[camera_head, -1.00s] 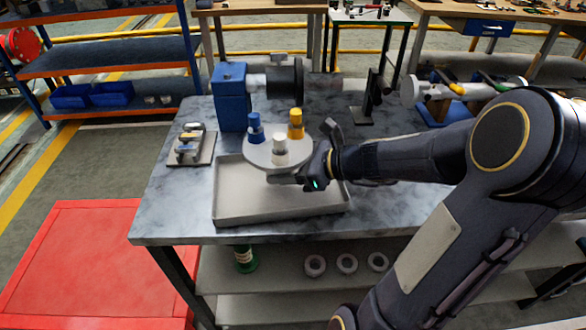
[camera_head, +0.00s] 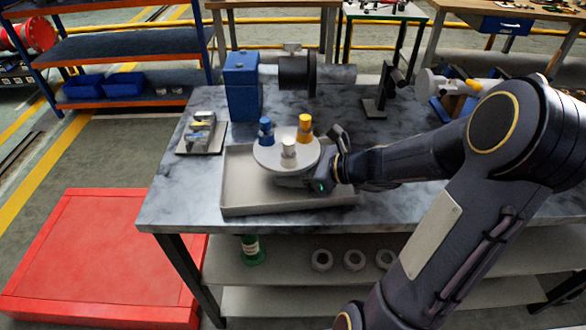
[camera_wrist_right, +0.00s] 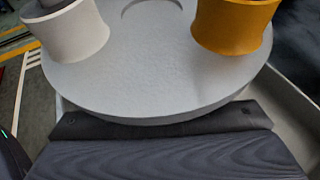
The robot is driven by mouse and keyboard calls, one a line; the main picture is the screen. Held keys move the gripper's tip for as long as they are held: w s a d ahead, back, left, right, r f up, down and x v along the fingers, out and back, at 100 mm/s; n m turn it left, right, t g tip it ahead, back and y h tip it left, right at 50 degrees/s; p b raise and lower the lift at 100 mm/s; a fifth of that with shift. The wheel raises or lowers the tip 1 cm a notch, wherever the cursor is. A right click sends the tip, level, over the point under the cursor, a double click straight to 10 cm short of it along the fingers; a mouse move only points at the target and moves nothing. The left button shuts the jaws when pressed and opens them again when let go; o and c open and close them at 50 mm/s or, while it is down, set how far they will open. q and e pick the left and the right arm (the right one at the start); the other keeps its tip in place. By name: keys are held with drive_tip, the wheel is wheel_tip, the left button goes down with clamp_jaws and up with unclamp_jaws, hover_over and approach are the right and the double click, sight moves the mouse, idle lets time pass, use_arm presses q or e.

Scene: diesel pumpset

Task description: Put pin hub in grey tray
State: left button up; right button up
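The pin hub (camera_head: 268,156) is a pale grey round disc with a blue, a yellow and a white peg standing on it. It is level above the back part of the grey tray (camera_head: 250,208); a small gap below it cannot be judged exactly. My right gripper (camera_head: 318,164) is at the disc's right side, with one finger under its front edge and one behind at the right. It appears shut on the hub. The right wrist view shows the disc (camera_wrist_right: 150,85) close up against my dark gripper (camera_wrist_right: 160,135). My left gripper is out of view.
A blue block (camera_head: 242,88) with a dark cylindrical part stands behind the tray. A small plate with metal parts (camera_head: 202,135) lies to the left. A black stand (camera_head: 375,105) is at the back right.

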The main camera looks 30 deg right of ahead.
drive_tip(key=o, duration=0.3)
drive_tip(key=shift+o, duration=0.2)
drive_tip(key=shift+r, duration=0.1)
drive_tip(key=shift+s+d+r, duration=0.1)
drive_tip(key=shift+r, duration=0.05)
drive_tip(key=p+v, duration=0.1)
drive_tip(key=v, duration=1)
drive_tip(key=shift+s+d+p, duration=0.3)
drive_tip(key=shift+p, duration=0.1)
